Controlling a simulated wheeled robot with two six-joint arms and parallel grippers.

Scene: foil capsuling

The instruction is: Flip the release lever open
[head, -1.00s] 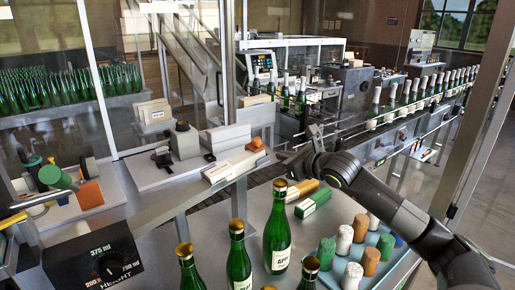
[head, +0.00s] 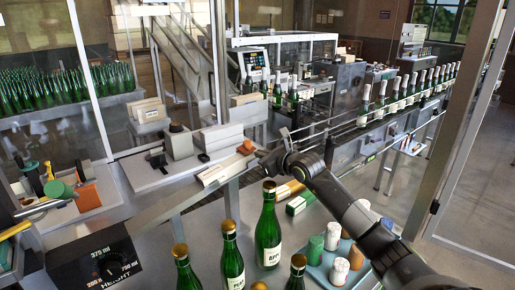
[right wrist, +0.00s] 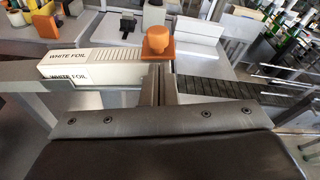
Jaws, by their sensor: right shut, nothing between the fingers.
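An orange block with a rounded orange knob (right wrist: 157,42) sits at the end of the white foil box, just beyond my fingertips in the right wrist view. It also shows in the head view as a small orange piece (head: 246,147) on the rail. I cannot tell whether this is the release lever. A small black lever-like part (head: 156,159) stands on the white plate further left. My right gripper (right wrist: 160,84) is shut and empty, its fingers pointing at the orange block; any contact is unclear. In the head view my right gripper (head: 274,157) is right of the orange piece. My left gripper is not in view.
The long white foil box (right wrist: 90,65) lies left of the fingers. Green bottles (head: 268,232) stand in front, near a blue tray (head: 318,272) of capsules under my right arm. A black dial box (head: 97,262) is at lower left. A conveyor runs behind.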

